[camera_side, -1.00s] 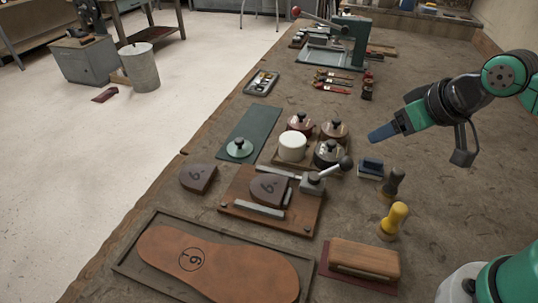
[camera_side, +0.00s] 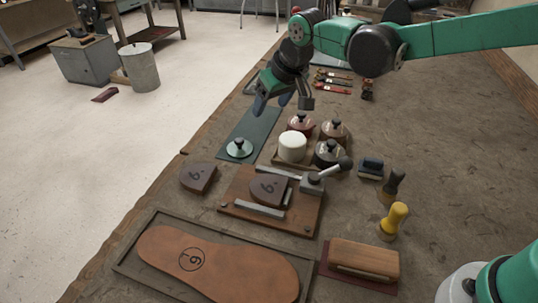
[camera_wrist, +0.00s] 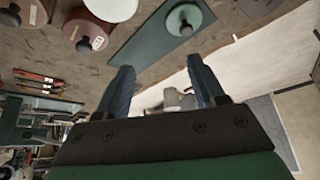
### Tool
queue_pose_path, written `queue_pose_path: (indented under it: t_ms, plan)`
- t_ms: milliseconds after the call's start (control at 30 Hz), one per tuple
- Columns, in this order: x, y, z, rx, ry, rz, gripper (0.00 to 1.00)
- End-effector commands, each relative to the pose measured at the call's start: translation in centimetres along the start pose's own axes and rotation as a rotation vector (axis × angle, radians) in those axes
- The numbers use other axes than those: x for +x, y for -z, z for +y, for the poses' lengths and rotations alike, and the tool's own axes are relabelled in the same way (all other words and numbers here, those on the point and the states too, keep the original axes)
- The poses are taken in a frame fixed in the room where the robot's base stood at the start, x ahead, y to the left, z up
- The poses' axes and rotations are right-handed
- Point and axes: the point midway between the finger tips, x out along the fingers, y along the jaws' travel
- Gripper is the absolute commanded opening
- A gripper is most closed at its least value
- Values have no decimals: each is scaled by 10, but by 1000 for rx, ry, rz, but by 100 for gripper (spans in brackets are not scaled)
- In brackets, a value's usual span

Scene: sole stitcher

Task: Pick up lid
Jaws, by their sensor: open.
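A round pale green lid (camera_side: 239,148) with a dark knob lies on the near end of the dark green mat (camera_side: 252,125). In the wrist view the lid (camera_wrist: 183,19) is at the top, beyond my fingertips. My gripper (camera_side: 271,103) is open and empty, above the far end of the mat, farther back than the lid and apart from it. In the wrist view my gripper's two blue fingers (camera_wrist: 163,74) are spread with nothing between them.
Beside the mat, a tray holds a white pot (camera_side: 292,147) and several lidded pots, one with a red lid (camera_side: 300,123). A wooden clamp board (camera_side: 237,195) and a dark numbered block (camera_side: 198,177) are nearer.

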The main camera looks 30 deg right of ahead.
Motion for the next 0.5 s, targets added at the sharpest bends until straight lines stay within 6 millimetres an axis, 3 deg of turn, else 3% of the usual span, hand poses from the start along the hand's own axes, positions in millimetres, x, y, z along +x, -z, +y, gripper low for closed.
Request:
queue_pose_path:
  t_ms: [100, 200, 500]
  plan:
    - [33, 8, -22, -22, 8, -21, 62]
    - [51, 9, -33, -32, 11, -34, 62]
    - [80, 9, -42, -38, 12, -42, 62]
